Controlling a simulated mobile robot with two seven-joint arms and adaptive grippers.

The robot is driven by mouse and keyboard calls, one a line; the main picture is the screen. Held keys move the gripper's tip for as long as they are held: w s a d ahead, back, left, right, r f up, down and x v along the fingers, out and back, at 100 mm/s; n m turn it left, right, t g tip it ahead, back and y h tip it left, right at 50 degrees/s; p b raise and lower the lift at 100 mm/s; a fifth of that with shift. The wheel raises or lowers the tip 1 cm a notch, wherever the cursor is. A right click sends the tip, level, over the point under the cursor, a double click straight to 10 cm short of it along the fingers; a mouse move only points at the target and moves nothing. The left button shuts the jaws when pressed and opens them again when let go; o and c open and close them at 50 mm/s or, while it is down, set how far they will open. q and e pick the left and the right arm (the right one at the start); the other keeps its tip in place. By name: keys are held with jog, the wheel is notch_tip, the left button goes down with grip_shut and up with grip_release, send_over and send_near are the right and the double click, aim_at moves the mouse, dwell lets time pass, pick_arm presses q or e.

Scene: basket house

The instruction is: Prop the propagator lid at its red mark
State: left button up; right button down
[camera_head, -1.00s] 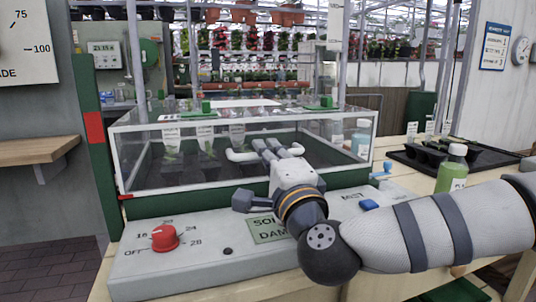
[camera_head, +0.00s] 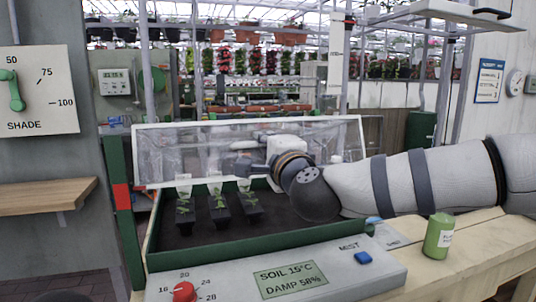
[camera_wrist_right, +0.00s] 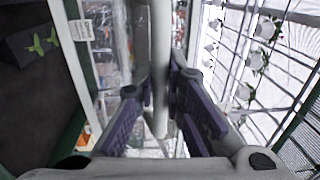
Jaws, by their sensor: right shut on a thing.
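The clear propagator lid (camera_head: 185,152) with a white frame is lifted off the green tray (camera_head: 240,245) and stands tilted above it. Its lower left corner is close to the red mark (camera_head: 122,196) on the green upright (camera_head: 117,165); I cannot tell whether they touch. My right gripper (camera_head: 246,160) is at the lid, its fingers partly hidden in the head view. In the right wrist view its purple-padded fingers (camera_wrist_right: 158,108) are shut on the white lid handle (camera_wrist_right: 160,50). My left gripper is out of view.
Seedling pots (camera_head: 218,208) stand in the tray's left part. The control panel (camera_head: 345,275) with a red knob (camera_head: 184,292) lies in front. A wooden shelf (camera_head: 45,196) juts out at left.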

jog(key=c, duration=1.7)
grip_release()
jog(key=shift+o, duration=0.2)
jog(key=v, duration=1.2)
jog(key=shift+f, duration=0.1)
